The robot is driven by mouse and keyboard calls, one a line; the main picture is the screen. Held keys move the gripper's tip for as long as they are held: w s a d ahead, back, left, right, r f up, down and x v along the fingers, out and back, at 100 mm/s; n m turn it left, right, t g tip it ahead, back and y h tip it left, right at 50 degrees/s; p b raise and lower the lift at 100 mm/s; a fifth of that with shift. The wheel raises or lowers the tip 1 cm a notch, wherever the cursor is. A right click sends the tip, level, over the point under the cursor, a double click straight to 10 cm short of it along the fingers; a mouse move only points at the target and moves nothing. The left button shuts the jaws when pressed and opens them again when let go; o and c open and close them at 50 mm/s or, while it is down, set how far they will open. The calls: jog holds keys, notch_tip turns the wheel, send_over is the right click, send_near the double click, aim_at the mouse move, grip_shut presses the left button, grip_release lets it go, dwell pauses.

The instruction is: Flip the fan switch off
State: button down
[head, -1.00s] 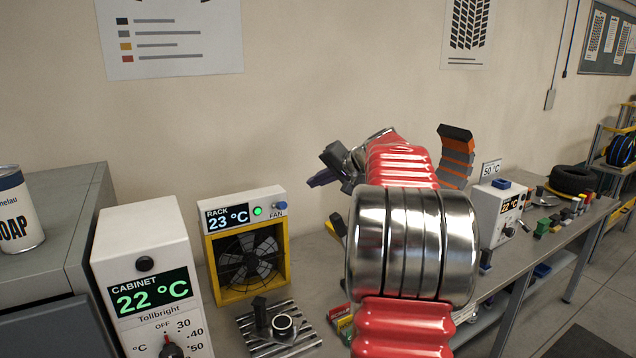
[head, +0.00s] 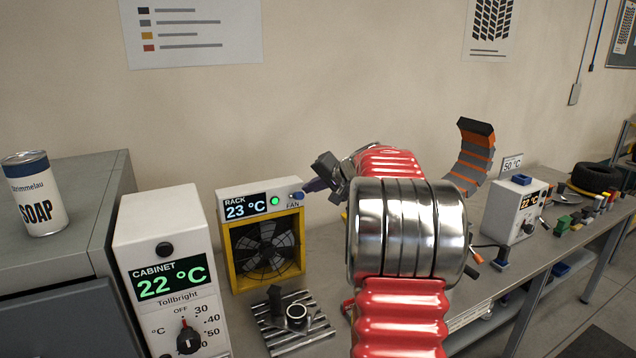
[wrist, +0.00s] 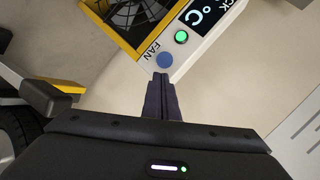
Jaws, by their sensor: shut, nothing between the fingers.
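The rack fan unit (head: 232,262) is a yellow frame with a dark fan and a white panel on top. Its display reads RACK 23 °C, and a green light (head: 275,201) beside it is lit. The blue fan switch (wrist: 165,60) sits above the FAN label in the wrist view, at the panel's end. In the head view the switch (head: 297,195) is next to my fingertips. My gripper (wrist: 161,77) is shut and empty, its dark fingertips just short of the switch or touching it; I cannot tell which.
The white cabinet thermostat (head: 160,228) stands left of the fan unit. A slotted metal plate (head: 275,338) with a black part and a ring lies in front. A soap can (head: 40,205) stands on the grey cabinet at far left.

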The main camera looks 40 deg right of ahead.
jog(key=shift+a+f, duration=0.1)
jog(key=shift+a, duration=0.1)
jog(key=shift+f, duration=0.1)
dwell(0.4)
jog(key=shift+s+a+f, duration=0.1)
jog(key=shift+s+f, duration=0.05)
jog(key=f, duration=0.1)
jog(key=s+f, duration=0.1)
jog(key=f, duration=0.1)
jog(key=shift+s+a, duration=0.1)
jog(key=shift+a, duration=0.05)
dwell(0.4)
